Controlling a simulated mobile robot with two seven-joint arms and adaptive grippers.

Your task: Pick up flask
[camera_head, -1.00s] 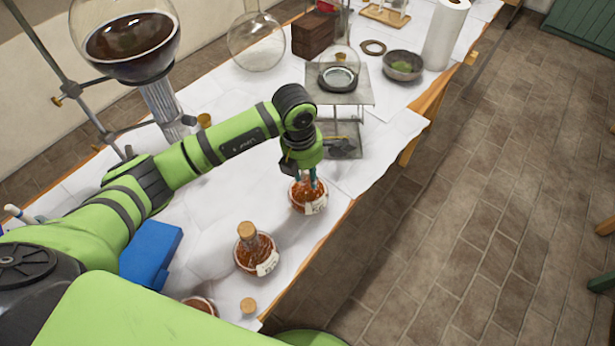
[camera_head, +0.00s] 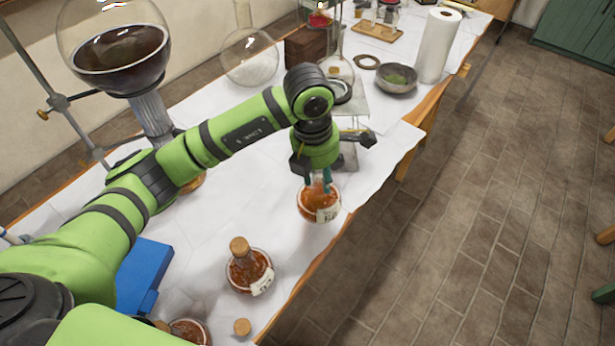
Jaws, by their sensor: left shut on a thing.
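A round flask (camera_head: 318,206) with orange-brown liquid and a pale label hangs under my left gripper (camera_head: 318,182). The gripper points down and is shut on the flask's neck, which the fingers mostly hide. The flask appears held above the white-covered table (camera_head: 205,250), near its right edge. A second corked flask (camera_head: 249,272) with similar liquid and a label stands on the table nearer to me. A third flask (camera_head: 190,332) shows only partly at the bottom edge. My right gripper is not in view.
A blue box (camera_head: 142,275) and a loose cork (camera_head: 242,327) lie nearby. A large glass vessel of dark liquid (camera_head: 120,58) stands left. Behind the gripper are a metal stand (camera_head: 350,155), a bowl (camera_head: 396,78) and a paper roll (camera_head: 437,45).

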